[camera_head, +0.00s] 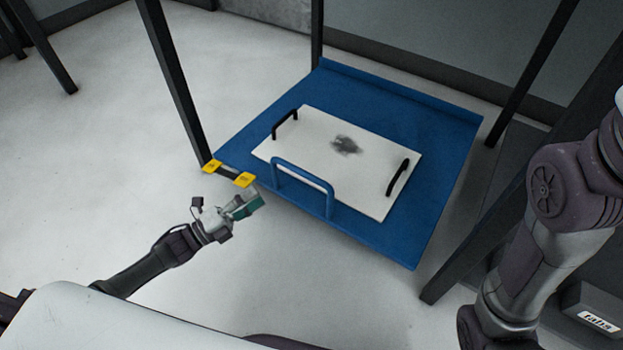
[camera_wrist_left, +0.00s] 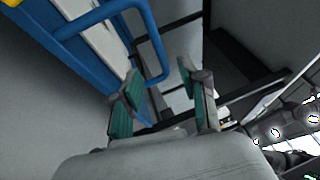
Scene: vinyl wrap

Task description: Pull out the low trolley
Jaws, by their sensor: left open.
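The low trolley (camera_head: 433,225) is a flat blue platform on the floor, standing between the dark legs of a frame. A blue loop handle (camera_head: 303,171) rises from its near edge and also shows in the left wrist view (camera_wrist_left: 157,52). My left gripper (camera_head: 254,201) is open and empty, left of the handle and apart from it in the head view. In the left wrist view its two green-padded fingers (camera_wrist_left: 158,98) are spread, with the handle's end just beyond them. My right arm shows at the right, but its gripper is out of view.
A white board (camera_head: 318,143) with two black handles and a dark smudge lies on the trolley. Yellow tabs (camera_head: 245,180) sit by the frame's left leg (camera_head: 172,78). Another leg (camera_head: 470,238) stands at the trolley's right.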

